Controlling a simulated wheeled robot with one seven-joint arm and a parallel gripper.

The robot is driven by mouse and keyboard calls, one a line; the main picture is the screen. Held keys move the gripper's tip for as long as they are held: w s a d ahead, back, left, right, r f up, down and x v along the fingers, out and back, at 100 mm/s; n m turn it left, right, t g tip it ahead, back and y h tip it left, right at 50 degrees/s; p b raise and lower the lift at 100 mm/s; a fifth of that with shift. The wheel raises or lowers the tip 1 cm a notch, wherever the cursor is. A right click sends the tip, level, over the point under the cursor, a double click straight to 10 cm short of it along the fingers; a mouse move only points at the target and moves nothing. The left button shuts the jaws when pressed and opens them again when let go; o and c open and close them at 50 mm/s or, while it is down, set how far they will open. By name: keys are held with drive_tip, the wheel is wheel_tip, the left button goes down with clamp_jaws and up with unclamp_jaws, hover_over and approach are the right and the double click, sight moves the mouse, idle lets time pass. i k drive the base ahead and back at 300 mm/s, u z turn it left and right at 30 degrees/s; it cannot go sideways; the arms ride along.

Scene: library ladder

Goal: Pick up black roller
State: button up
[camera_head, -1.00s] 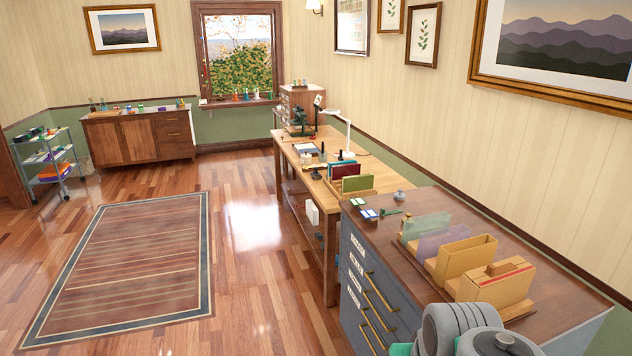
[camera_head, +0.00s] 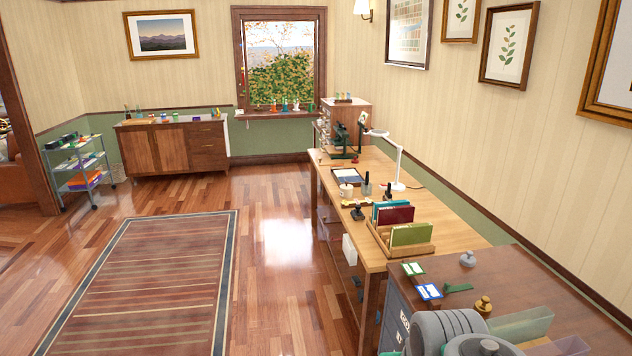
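The wooden desk (camera_head: 455,233) along the right wall holds several small dark objects. One dark object (camera_head: 357,212) lies near the desk's front edge, left of the folder rack. A black upright object (camera_head: 388,192) stands by the white lamp's base. Both are too small to tell whether either is the black roller. My gripper is out of view; only grey rounded parts of my arm show at the bottom right, over the near cabinet.
The near cabinet (camera_head: 505,276) stands before the desk, with cards, a brass weight (camera_head: 483,306) and file holders on top. A folder rack (camera_head: 400,246) and white lamp (camera_head: 398,160) stand on the desk. Open floor and a rug (camera_head: 150,285) lie left of the desk.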

sight(357, 213)
drive_tip(key=u, duration=0.3)
drive_tip(key=i, duration=2.45)
drive_tip(key=u, duration=0.2)
drive_tip(key=i, duration=2.05)
